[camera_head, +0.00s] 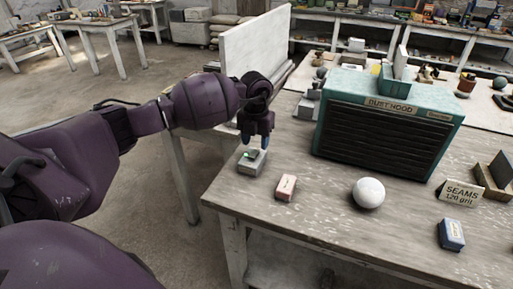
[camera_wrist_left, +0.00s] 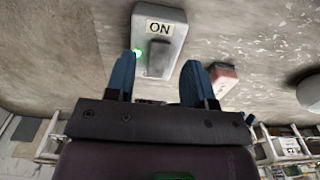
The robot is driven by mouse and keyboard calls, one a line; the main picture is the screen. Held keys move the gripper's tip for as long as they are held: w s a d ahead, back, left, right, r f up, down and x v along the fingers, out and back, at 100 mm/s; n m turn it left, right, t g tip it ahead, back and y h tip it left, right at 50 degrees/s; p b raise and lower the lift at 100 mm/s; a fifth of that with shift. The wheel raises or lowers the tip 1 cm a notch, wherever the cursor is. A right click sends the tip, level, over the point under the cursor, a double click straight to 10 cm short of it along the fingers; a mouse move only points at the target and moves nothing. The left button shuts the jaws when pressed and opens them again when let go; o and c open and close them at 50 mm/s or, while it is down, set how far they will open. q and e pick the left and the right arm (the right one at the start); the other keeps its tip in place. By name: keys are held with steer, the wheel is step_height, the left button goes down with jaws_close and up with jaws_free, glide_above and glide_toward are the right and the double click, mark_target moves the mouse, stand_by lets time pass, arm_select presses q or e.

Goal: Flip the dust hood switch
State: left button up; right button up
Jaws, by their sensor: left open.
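The dust hood switch (camera_head: 251,163) is a small grey box near the table's front left corner. In the left wrist view the switch box (camera_wrist_left: 174,31) carries an "ON" label, a lit green lamp and a grey rocker. My left gripper (camera_head: 256,144) points down just above and behind the box, and its blue fingers partly overlap it. In the left wrist view the open fingers (camera_wrist_left: 157,80) stand apart with the rocker between and beyond them. I cannot tell whether they touch it. The dust hood (camera_head: 385,128) is a teal box with dark slats. My right gripper is out of view.
A pink-and-white block (camera_head: 286,187) lies right of the switch. A white plaster sphere (camera_head: 369,193), a blue block (camera_head: 451,234) and a "SEAMS 120 grit" sign (camera_head: 460,193) sit farther right. A white panel (camera_head: 254,50) stands behind my left wrist. The table front is mostly clear.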

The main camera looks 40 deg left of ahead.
mark_target(254, 154)
arm_select(q)
step_height(254, 154, down, 2)
steer(key=shift+f, duration=0.4)
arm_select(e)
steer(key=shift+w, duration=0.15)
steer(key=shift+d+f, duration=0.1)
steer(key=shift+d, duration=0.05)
